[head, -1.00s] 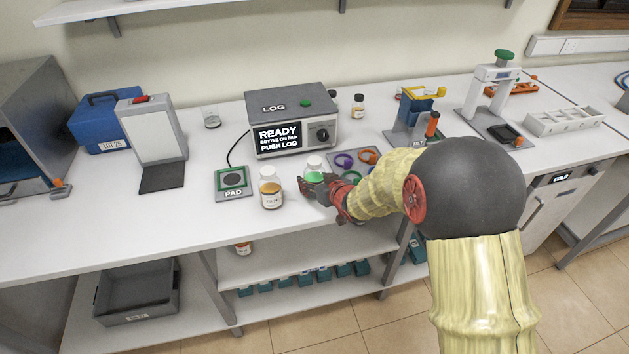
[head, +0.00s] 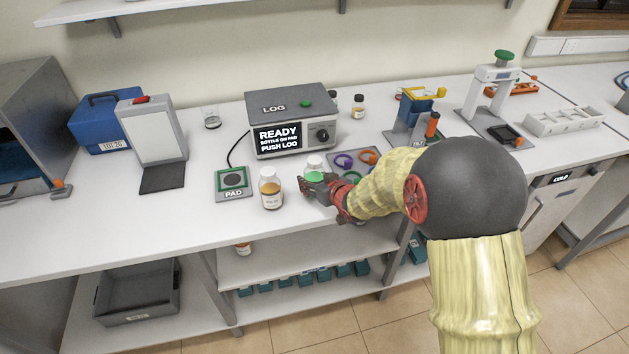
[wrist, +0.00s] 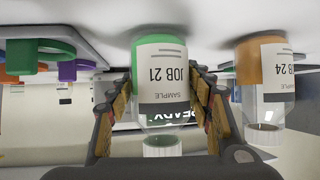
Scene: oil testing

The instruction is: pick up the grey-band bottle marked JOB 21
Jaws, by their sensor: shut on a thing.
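The bottle marked JOB 21 (wrist: 160,75) has green contents, a white label with a dark grey band, and a pale cap. It stands upright on the worktop; the wrist view shows it upside down. In the head view its green body (head: 313,178) is partly hidden by my gripper (head: 312,187). My gripper (wrist: 160,100) is shut on this bottle, with one finger on each side of it. A bottle marked JOB 24 (wrist: 263,70) with amber contents stands beside it, apart from the fingers. In the head view that bottle (head: 271,190) is just left of my gripper.
The PAD (head: 233,182) is left of the bottles with nothing on it. The LOG box (head: 290,105) behind reads READY. Coloured rings (head: 345,160) lie on a mat behind my gripper. The worktop's front edge is close to the bottles. Bare worktop lies left of the PAD.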

